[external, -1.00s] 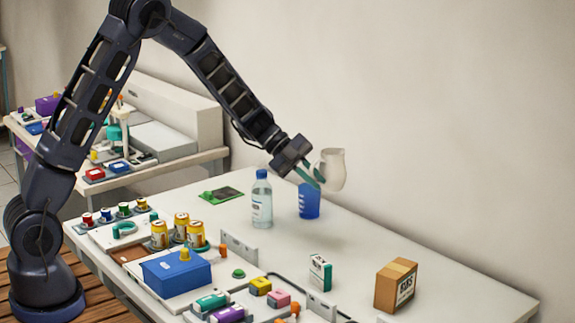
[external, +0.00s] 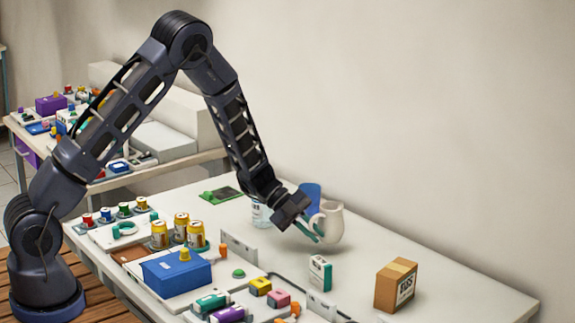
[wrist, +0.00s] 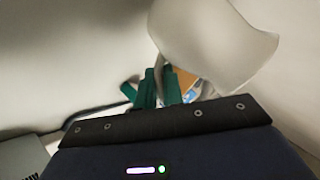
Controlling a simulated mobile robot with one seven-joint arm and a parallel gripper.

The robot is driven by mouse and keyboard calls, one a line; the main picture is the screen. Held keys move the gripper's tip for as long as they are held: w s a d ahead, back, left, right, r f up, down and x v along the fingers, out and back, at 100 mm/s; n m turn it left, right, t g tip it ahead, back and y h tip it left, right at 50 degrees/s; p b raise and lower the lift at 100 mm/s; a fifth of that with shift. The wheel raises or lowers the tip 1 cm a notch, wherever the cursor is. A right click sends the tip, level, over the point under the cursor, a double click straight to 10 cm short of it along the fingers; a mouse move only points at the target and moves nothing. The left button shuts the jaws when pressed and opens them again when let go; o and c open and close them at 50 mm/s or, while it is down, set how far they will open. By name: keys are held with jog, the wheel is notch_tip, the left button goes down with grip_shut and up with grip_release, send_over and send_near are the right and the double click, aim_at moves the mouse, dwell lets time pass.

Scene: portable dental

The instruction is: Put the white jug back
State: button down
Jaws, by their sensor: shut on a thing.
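The white jug (external: 331,222) is upright over the right part of the table in the external view, in front of the blue cup (external: 312,192). My gripper (external: 314,233) is at the jug's left side, its green fingers shut on it, seemingly at the handle. In the wrist view the jug (wrist: 215,45) fills the upper right, just beyond the green fingers (wrist: 155,88). I cannot tell whether the jug's base touches the table.
A clear bottle (external: 260,213) stands left of the gripper, partly hidden by it. A small green-and-white box (external: 320,272) and a brown box (external: 396,285) stand nearer the front. The table (external: 400,242) right of the jug is bare.

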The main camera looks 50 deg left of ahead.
jog(key=shift+f, duration=1.6)
jog(key=shift+f, duration=0.15)
jog(key=c, duration=1.5)
grip_release()
